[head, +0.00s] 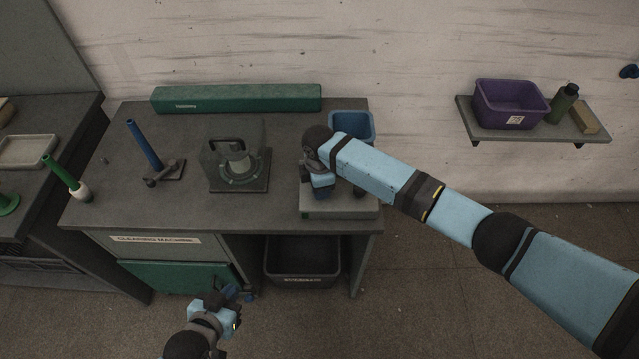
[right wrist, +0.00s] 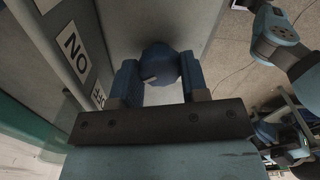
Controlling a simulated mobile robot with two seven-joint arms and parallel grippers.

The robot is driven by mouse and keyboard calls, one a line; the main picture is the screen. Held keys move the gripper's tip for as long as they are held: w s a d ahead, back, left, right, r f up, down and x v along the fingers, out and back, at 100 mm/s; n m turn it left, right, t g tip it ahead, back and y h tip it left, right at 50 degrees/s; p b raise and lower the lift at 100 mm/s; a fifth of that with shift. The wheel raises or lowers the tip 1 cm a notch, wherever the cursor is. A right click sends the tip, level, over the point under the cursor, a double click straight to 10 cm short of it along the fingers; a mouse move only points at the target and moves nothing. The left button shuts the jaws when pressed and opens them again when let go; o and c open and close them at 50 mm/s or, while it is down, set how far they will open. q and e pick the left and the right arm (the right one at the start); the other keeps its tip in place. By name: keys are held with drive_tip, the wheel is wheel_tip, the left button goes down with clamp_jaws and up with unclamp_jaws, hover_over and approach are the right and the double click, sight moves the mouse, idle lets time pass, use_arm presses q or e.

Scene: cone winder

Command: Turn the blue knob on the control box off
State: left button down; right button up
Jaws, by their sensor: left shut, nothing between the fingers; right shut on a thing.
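The control box (head: 345,207) is a low grey box at the right front of the bench in the head view. My right arm reaches over it from the right, and my right gripper (head: 319,187) points down at it. In the right wrist view the blue knob (right wrist: 160,62) sits between the two blue fingers of my right gripper (right wrist: 158,85), which is shut on it. The head view hides the knob. My left gripper (head: 240,293) is shut and empty, low in front of the bench.
A blue bin (head: 352,125) stands behind the box. A machine with a clear cover (head: 236,165) is left of it, with a long green case (head: 237,98) along the back. A black crate (head: 302,266) is under the bench. A wall shelf (head: 520,137) holds a purple bin (head: 510,103).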

idle(0.4)
drive_tip(key=o, duration=0.9)
drive_tip(key=shift+o, duration=0.2)
drive_tip(key=shift+r, duration=0.1)
wheel_tip(320, 180, up, 14)
drive_tip(key=b, duration=0.1)
drive_tip(key=shift+a+f, duration=0.1)
drive_tip(key=shift+f, duration=0.1)
